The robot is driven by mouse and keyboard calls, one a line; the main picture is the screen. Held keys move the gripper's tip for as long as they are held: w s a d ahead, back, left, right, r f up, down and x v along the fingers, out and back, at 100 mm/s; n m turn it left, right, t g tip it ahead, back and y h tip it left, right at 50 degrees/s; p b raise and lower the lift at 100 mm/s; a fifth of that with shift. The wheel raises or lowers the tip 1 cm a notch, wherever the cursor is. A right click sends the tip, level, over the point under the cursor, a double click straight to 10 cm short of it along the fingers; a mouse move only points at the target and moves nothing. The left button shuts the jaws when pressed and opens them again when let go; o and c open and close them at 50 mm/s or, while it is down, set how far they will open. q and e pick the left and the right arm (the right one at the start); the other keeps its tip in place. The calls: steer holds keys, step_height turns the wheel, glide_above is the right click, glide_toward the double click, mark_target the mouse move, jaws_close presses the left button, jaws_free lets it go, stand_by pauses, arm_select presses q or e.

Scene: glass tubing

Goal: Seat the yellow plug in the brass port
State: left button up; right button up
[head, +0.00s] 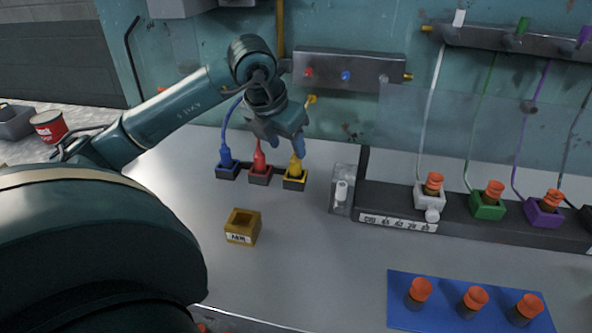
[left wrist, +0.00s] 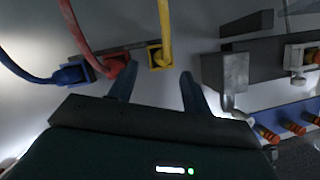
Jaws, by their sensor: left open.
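The yellow plug (head: 296,166) stands upright in a yellow-rimmed socket (head: 295,183), the rightmost of three in a row. Its yellow cable rises behind my left gripper. My left gripper (head: 285,146) is open and points down just above the plugs. In the left wrist view, the yellow plug (left wrist: 160,54) is just beyond my left fingertips (left wrist: 158,72), roughly between them; I cannot tell if they touch it. The brass port (head: 242,228), a small open-topped box with a label, stands empty on the bench nearer to me. My right gripper is not in view.
Blue (head: 227,160) and red (head: 260,164) plugs with cables sit close left of the yellow one. A grey block with a lever (head: 342,190) and a dark rack of orange-topped plugs stand right. A blue mat (head: 400,285) lies front right. Bench around the brass port is clear.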

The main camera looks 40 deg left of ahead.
mark_target(294, 155)
arm_select(q)
steer(key=shift+w+d+x, duration=0.1)
steer(key=shift+w+x, duration=0.05)
steer(key=shift+x, duration=1.3)
steer(key=shift+w+d+x, duration=0.15)
steer(key=shift+x, duration=1.3)
steer(key=shift+r, duration=0.15)
steer(key=c, duration=1)
jaws_close()
steer(key=shift+r, duration=0.15)
